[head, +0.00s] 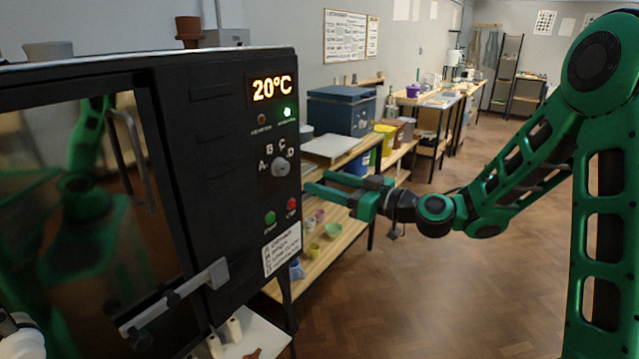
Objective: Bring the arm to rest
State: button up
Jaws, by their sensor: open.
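My gripper (318,188) is at the end of my green arm, pointing left in the head view. Its two fingers are apart and nothing shows between them. The fingertips are close to the right edge of the black kiln (228,200); I cannot tell whether they touch it. The arm reaches in from the right and is bent at the elbow.
The kiln's door (75,230) has a handle (133,150) and a latch bar (175,298). Behind the gripper stands a wooden shelf (325,258) with small pots. A blue box-like unit (342,110) stands farther back. Open wooden floor (450,290) lies below the arm.

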jog(key=s+d+f+m+g+h, duration=0.3)
jog(key=s+d+f+h, duration=0.3)
jog(key=d, duration=0.5)
jog(key=s+d+f+m+g+h, duration=0.25)
jog(key=s+d+f+h, duration=0.25)
jog(key=s+d, duration=0.45)
jog(key=s+d+m+g+h, duration=0.1)
jog(key=s+d+m+g, duration=0.1)
jog(key=s+d, duration=0.3)
jog(key=s+d+r+m+g+h, duration=0.1)
jog(key=s+d+m, duration=0.4)
jog(key=s, duration=0.6)
jog(key=s+d+m+g+h, duration=0.1)
jog(key=s+d+m+g, duration=0.1)
jog(key=s+d+m, duration=0.2)
jog(key=s, duration=0.3)
jog(key=shift+s+d+r+g, duration=0.15)
jog(key=shift+s+d+g, duration=0.2)
jog(key=shift+s+d, duration=0.05)
jog(key=shift+m, duration=0.25)
